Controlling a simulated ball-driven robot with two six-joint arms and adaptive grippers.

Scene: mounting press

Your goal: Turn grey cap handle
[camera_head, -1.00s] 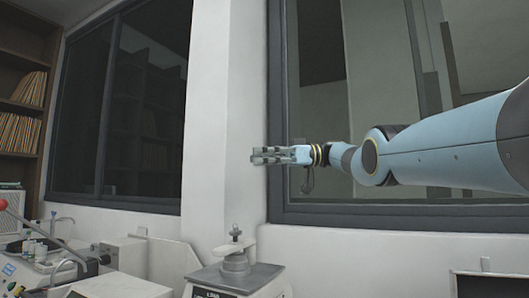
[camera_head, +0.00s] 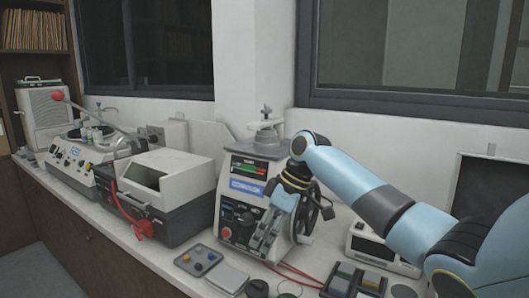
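The mounting press (camera_head: 238,186) stands on the bench in the middle of the view. Its grey cap (camera_head: 266,125) sits on top, with a small upright handle (camera_head: 266,111) rising from it. My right gripper (camera_head: 262,246) hangs in front of the press's right front side, pointing down, well below the cap. Its two grey fingers look apart, with nothing seen between them. The gripper and wrist hide part of the press front and the dark handwheel (camera_head: 306,207) at its side. My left gripper is not in view.
A grey-white machine with a red hose (camera_head: 165,180) stands left of the press. A small tray with knobs (camera_head: 198,260), a white instrument (camera_head: 372,247), a dark compartment tray (camera_head: 352,281) and red cables lie around the press. A dark screen (camera_head: 490,190) stands at right.

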